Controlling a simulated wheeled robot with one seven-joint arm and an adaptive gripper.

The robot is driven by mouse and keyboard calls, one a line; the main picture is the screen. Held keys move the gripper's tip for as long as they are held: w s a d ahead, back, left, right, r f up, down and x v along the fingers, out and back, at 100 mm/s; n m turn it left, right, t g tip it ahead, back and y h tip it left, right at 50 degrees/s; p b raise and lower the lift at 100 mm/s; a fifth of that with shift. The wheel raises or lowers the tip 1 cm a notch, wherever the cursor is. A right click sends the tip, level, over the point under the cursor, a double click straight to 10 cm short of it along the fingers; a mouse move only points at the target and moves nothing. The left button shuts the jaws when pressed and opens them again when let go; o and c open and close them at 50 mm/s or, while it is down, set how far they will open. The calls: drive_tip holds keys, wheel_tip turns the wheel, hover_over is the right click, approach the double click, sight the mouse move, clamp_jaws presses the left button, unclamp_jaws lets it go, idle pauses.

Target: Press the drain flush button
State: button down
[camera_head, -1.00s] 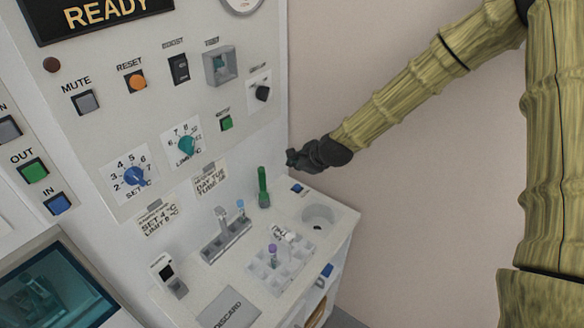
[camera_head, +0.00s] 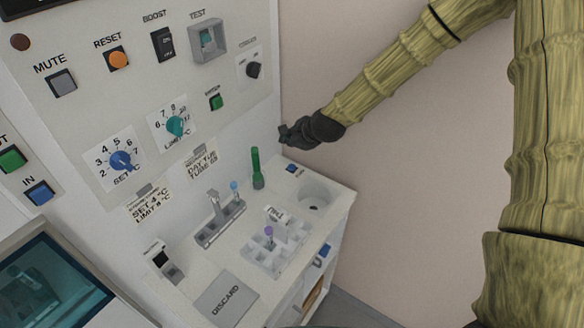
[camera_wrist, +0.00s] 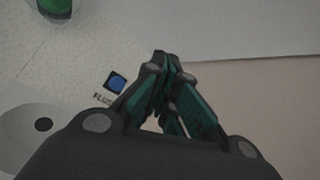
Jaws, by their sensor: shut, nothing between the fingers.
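The drain flush button is a small blue button (camera_head: 291,168) on the white counter, just behind the round drain basin (camera_head: 314,194). In the wrist view the blue button (camera_wrist: 116,82) lies left of my fingers, with a partly covered label beside it that begins "FLU". My gripper (camera_head: 285,134) is shut and empty. In the head view it is above and slightly left of the button, near the panel wall. In the wrist view my fingertips (camera_wrist: 162,58) point past the button towards the counter's edge. A gap shows between the fingers and the button, and they do not appear to touch.
A green tube (camera_head: 257,168) stands left of the button. A white rack (camera_head: 262,262) with a tube, a small holder (camera_head: 219,222) and a grey DISCARD plate (camera_head: 226,298) are on the counter. The upright panel (camera_head: 120,110) carries knobs and buttons. Free space lies right of the counter.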

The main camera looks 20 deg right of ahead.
sight(289, 167)
drive_tip(key=shift+s+f+b, duration=0.5)
drive_tip(key=shift+f+b, duration=0.05)
drive_tip(key=shift+f, duration=0.3)
drive_tip(key=f+b, duration=0.1)
drive_tip(key=w+f+b, duration=0.1)
drive_tip(key=f, duration=0.1)
drive_tip(key=shift+a+f, duration=0.1)
drive_tip(key=shift+f, duration=0.2)
drive_tip(key=shift+s+f+b, duration=0.3)
drive_tip(key=shift+f+b, duration=0.1)
drive_tip(key=shift+f, duration=0.1)
drive_tip(key=shift+w+f, duration=0.15)
drive_tip(key=shift+f, duration=0.2)
drive_tip(key=shift+r, duration=0.15)
